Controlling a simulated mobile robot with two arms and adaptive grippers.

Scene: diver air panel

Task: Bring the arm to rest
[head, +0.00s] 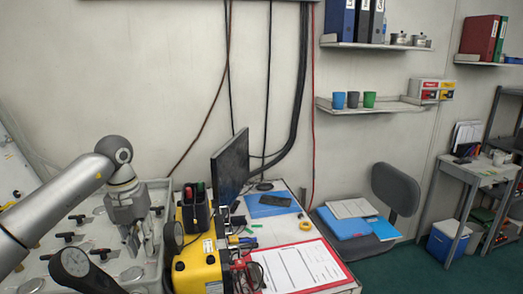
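My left arm comes in from the left over a pale panel (88,226) with several black-handled valves. My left gripper (140,246) points down at the panel's right part. Its two fingers look apart, with nothing visible between them. I cannot tell whether the fingertips touch the panel. My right gripper is not in view.
A monitor (230,166), a red clipboard (300,268) and a tape roll (305,226) are on the desk. A chair (396,188) stands farther right.

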